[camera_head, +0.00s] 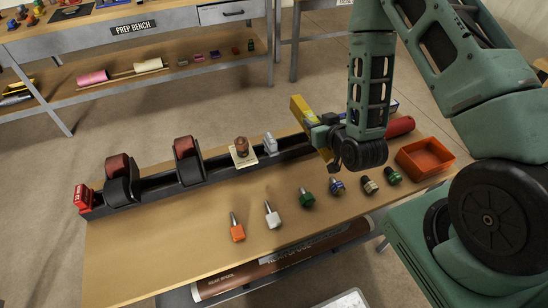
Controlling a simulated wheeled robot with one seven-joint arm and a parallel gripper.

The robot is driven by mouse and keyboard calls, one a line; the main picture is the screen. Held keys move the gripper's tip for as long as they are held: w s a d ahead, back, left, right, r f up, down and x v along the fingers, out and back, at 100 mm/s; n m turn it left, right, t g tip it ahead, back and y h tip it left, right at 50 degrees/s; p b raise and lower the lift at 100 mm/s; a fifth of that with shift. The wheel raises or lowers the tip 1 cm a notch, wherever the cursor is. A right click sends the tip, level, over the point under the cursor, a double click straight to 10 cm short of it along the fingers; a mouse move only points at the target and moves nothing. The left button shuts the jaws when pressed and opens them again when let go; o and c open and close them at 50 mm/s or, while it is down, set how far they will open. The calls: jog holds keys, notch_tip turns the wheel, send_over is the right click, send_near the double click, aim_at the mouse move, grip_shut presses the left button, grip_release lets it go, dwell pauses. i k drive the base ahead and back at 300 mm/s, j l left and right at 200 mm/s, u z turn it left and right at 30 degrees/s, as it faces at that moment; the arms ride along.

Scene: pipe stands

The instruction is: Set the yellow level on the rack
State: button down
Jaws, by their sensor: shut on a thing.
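The yellow level (300,108) is a yellow block held by my gripper (321,128) above the back right part of the table. My gripper is shut on it, and the wrist hides part of it. A long dark rail (222,173), which may be the rack, runs along the back of the table below and to the left of the level. Two black stands with dark red tops, a left one (120,182) and a right one (187,162), stand on the rail. I see no contact between level and rail, though the arm covers the rail's right end.
A red block (83,198) sits at the rail's left end. A brown-topped piece (241,147) and a grey piece (270,143) stand along the rail. An orange tray (424,157) is at the right. Several small tools line the table's front. The wooden table (160,250) is bare at front left.

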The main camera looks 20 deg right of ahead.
aim_at(179, 255)
jog(key=k+j+u, duration=0.55)
jog(key=j, duration=0.35)
jog(key=j+u, duration=0.25)
jog(key=i+j+u, duration=0.1)
jog(key=j+u, duration=0.15)
jog(key=j, duration=0.2)
jog(key=l, duration=0.2)
